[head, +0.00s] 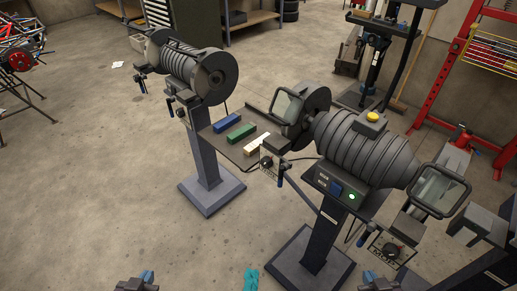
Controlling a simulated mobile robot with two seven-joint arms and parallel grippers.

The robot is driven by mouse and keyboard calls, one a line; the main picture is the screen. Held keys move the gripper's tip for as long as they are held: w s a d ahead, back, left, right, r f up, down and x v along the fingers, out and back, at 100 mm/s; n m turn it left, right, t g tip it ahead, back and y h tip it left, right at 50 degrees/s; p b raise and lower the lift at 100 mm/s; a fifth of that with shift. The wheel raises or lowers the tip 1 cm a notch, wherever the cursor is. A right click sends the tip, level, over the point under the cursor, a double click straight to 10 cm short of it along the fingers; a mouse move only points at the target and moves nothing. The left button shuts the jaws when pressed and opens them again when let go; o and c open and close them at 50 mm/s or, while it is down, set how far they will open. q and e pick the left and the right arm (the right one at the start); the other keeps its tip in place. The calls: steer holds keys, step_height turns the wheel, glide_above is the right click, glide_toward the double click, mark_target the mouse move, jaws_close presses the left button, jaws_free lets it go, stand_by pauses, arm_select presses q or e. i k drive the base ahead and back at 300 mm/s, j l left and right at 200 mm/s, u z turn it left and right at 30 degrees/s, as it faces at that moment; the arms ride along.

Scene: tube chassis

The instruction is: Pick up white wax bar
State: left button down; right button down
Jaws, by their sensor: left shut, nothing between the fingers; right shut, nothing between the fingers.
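The white wax bar (257,143) lies on a dark shelf (222,146) between two pedestal machines, nearest the right machine. A green bar (241,132) and a blue bar (227,121) lie beside it to the left, in a row and apart. My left gripper (137,282) is at the bottom edge left of centre, partly cut off. It is shut and empty. My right gripper (378,283) is at the bottom edge right of centre, also partly cut off. It is shut and empty. Both are far from the bars.
The right grinder (365,147) with clear shields, a lever and a green-lit switch box crowds the bar's right side. The left grinder (188,65) stands behind left. The floor at left front is clear.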

mark_target(253, 148)
steer(key=k+j+z, duration=0.1)
steer(key=i+j+z, duration=0.15)
steer(key=j, duration=0.35)
steer(key=i+j+z, duration=0.2)
steer(key=j, duration=0.3)
steer(key=i+j+z, duration=0.15)
steer(key=j, duration=0.4)
steer(key=i+j+z, duration=0.2)
steer(key=j, duration=0.35)
steer(key=j+z, duration=0.15)
steer(key=j, duration=0.4)
